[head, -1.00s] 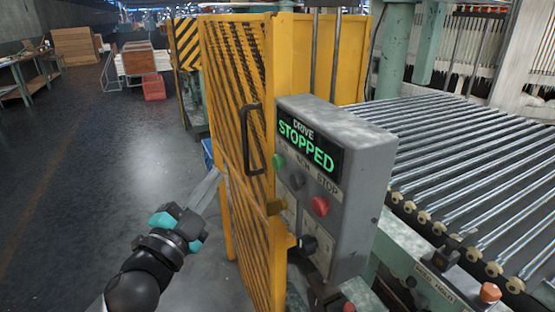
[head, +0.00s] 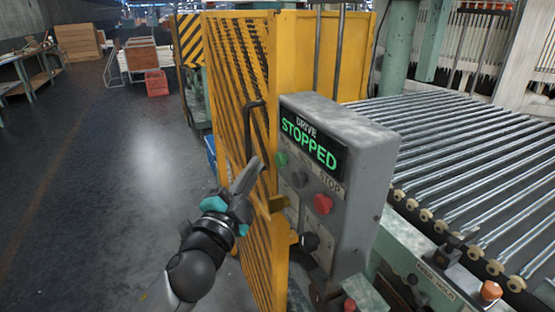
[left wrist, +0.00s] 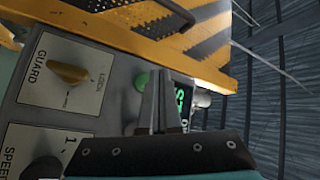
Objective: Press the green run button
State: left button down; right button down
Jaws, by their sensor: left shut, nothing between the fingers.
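The green run button (head: 281,158) sits at the left of the grey control box (head: 362,160), below a display (head: 309,145) reading "DRIVE STOPPED". My left gripper (head: 257,165) is shut and empty, its tips just left of the green button in the head view, in front of the yellow gate's edge. In the left wrist view, the green button (left wrist: 142,80) shows beside the shut fingers (left wrist: 159,75), a little left of their tips. I cannot tell any contact. My right gripper is not in view.
A dark button (head: 299,179) and a red stop button (head: 322,204) sit on the same panel. The yellow striped gate (head: 240,90) with its dark handle stands close beside the gripper. A guard knob (left wrist: 70,73) shows in the left wrist view. Rollers (head: 470,170) lie to the right.

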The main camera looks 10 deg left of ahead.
aim_at(282, 160)
pick_arm(q)
jog(key=shift+w+d, duration=0.45)
jog(key=shift+d, duration=0.2)
jog(key=shift+d, duration=0.1)
dwell(1.6)
jog(key=shift+w+d, duration=0.2)
jog(key=shift+d, duration=0.05)
